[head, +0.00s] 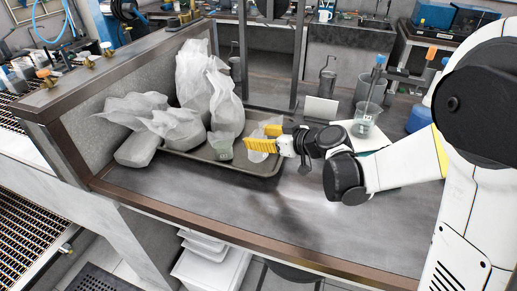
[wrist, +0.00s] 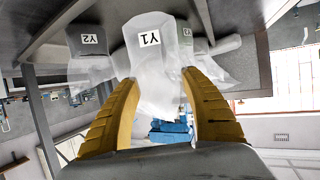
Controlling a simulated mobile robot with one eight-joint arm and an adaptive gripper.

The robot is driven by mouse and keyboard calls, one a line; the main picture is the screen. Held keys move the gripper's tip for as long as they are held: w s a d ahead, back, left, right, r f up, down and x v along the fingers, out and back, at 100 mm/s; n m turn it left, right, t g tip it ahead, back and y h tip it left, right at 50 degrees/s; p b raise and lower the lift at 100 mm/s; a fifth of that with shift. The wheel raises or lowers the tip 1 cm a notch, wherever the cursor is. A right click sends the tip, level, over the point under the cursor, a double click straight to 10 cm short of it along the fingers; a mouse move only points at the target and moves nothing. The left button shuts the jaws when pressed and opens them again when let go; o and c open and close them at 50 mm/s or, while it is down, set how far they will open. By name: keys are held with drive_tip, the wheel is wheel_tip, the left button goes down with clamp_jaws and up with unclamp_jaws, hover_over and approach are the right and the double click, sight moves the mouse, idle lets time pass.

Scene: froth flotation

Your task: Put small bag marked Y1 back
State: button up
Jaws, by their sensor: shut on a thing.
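The small bag marked Y1 (wrist: 150,42) is pale and translucent, with a white label readable in the wrist view. My gripper (wrist: 159,80) is shut on its gathered, crumpled part, between two yellow fingers. In the head view my gripper (head: 259,139) is over the right part of a dark metal tray (head: 253,171); the bag (head: 257,132) shows partly around the fingers. Whether the bag touches the tray I cannot tell. A bag marked Y2 (wrist: 89,50) is beside Y1 in the wrist view. A small labelled bag (head: 222,146) stands in the tray, left of my gripper.
Large pale bags (head: 193,80) stand at the tray's back left, with more bags (head: 150,125) lying left of it. The bench front (head: 215,205) is clear.

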drive_tip(key=shift+f+b, duration=0.75)
drive_tip(key=shift+f, duration=1)
drive_tip(key=shift+f, duration=0.2)
drive_tip(key=o, duration=1.1)
drive_tip(key=shift+o, duration=0.2)
drive_tip(key=shift+r, duration=0.15)
